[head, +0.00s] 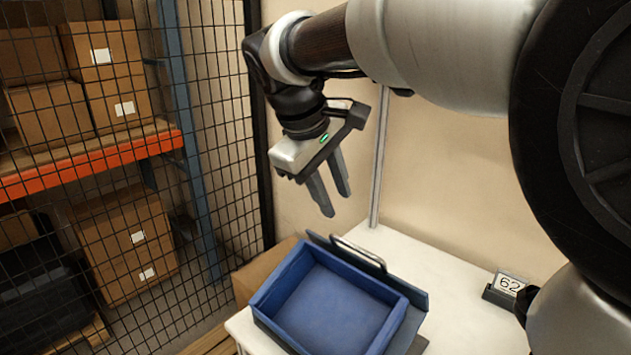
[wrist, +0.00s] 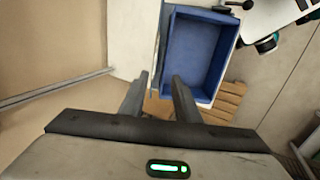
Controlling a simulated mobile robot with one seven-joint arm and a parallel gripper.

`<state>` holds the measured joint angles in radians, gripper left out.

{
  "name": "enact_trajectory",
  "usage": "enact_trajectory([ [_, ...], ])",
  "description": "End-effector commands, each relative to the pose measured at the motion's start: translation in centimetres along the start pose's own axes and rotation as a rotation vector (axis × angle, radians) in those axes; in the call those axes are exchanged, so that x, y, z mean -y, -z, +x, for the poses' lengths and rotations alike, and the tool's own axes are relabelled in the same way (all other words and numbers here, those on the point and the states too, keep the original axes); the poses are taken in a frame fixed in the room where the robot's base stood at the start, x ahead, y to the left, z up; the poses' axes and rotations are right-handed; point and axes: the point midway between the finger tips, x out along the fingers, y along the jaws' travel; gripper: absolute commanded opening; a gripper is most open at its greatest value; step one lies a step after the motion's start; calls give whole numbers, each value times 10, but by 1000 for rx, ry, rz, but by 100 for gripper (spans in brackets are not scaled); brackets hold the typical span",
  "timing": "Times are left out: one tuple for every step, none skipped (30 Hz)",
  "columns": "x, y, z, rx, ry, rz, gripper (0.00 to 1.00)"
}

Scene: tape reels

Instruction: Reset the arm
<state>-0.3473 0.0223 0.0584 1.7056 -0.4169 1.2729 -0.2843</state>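My gripper (head: 332,192) hangs in the air above and behind the blue tray, with its fingers pointing down. Its two fingers stand apart with nothing between them. In the wrist view the gripper (wrist: 158,84) also shows its fingers spread, with the blue tray (wrist: 170,58) beyond them. My arm reaches in from the upper right in the head view and bends down at the wrist.
The empty blue tray (head: 284,277) sits on a white table (head: 450,262) by the wall. A black mesh fence (head: 219,100) and a shelf of cardboard boxes (head: 105,60) are at the left.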

Motion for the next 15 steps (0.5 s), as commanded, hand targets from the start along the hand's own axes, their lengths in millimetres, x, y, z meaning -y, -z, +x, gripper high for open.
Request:
enact_trajectory([
  [0,0,-2,-1,0,0,29],
  [0,0,-2,-1,0,0,29],
  [0,0,-2,-1,0,0,29],
  [0,0,-2,-1,0,0,29],
  [0,0,-2,-1,0,0,29],
  [0,0,-2,-1,0,0,29],
  [0,0,-2,-1,0,0,29],
  [0,0,-2,0,0,0,29],
  [0,0,-2,-1,0,0,29],
  [0,-1,-2,-1,1,3,29],
  [0,-3,-2,-3,2,9,29],
  [0,-8,-3,-7,6,24,29],
  [0,-14,-4,-13,11,41,29],
  [0,-22,-6,-22,18,64,29],
  [1,-35,-7,-34,28,105,29],
])
